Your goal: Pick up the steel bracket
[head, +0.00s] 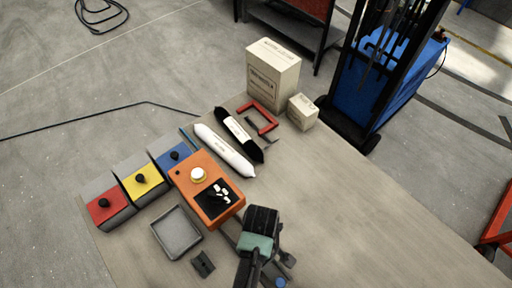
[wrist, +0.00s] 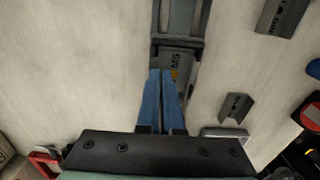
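My gripper (wrist: 163,74) points down over the table, its two blue fingers close together with only a thin gap and nothing seen between them. It also shows in the head view (head: 258,240) at the table's front. A grey metal piece with a dark label (wrist: 176,60) lies under and just beyond the fingertips; I cannot tell whether they touch it. A small grey angled piece (wrist: 235,107) lies right of the fingers, and another marked grey piece (wrist: 282,15) lies at top right. Which is the steel bracket is unclear. A small dark piece (head: 203,263) lies left of my gripper in the head view.
An orange control box (head: 190,172), a shallow grey tray (head: 157,226) and red, yellow and blue blocks (head: 143,180) stand left of my gripper. White and black pouches (head: 225,150), a red frame (head: 264,110) and cartons (head: 274,75) lie farther back. The table's right side is clear.

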